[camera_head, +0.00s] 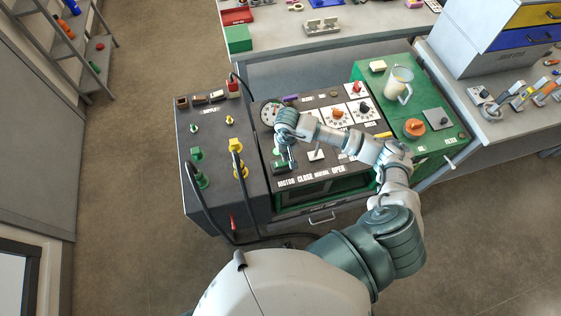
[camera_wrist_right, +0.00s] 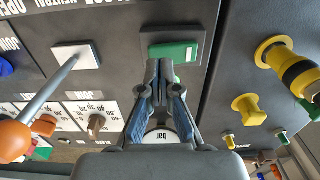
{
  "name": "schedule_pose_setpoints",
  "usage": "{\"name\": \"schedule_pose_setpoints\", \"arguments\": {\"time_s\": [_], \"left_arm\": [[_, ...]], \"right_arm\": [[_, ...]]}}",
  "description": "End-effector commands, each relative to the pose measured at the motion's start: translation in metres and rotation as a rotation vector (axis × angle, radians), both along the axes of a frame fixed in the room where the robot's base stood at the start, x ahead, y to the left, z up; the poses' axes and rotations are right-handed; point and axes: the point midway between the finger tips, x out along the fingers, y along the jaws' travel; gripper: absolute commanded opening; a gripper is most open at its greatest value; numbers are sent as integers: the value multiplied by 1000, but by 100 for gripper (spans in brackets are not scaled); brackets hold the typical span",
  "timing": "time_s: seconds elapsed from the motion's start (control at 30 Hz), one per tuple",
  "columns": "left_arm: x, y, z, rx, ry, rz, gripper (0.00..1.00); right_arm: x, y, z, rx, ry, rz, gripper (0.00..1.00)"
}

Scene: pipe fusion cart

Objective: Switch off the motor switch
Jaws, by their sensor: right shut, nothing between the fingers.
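The motor switch is a green rocker in a dark square frame on the control panel; in the right wrist view the green rocker (camera_wrist_right: 175,52) sits just beyond my fingertips. In the head view the switch (camera_head: 280,168) lies beside the MOTOR label, partly covered by my gripper. My right gripper (camera_head: 288,163) points down at it, and its closed, empty fingers (camera_wrist_right: 159,66) also show in the wrist view. The fingertips overlap the switch's frame in the picture; I cannot tell whether they touch. Which side of the rocker is pressed is unclear. My left gripper is out of view.
A lever with an orange knob (camera_wrist_right: 14,140) rises from a white plate beside the switch. A round gauge (camera_head: 269,112) lies behind my gripper. Yellow and green fittings with black hoses (camera_head: 239,168) stand on the left unit. A clear jug (camera_head: 398,84) stands on the green surface.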

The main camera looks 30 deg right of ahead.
Motion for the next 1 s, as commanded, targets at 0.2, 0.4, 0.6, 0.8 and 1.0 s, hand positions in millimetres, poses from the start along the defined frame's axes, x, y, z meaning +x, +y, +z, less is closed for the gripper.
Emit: {"name": "schedule_pose_setpoints", "arguments": {"time_s": [0.2,0.4,0.6,0.8,1.0], "left_arm": [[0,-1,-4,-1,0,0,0],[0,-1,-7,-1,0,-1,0],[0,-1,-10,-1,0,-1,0],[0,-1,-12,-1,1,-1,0],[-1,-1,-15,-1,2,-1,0]], "right_arm": [[0,0,-4,0,0,0,0],[0,0,-7,0,0,0,0],[0,0,-10,0,0,0,0],[0,0,-13,0,0,0,0],[0,0,-16,0,0,0,0]]}}
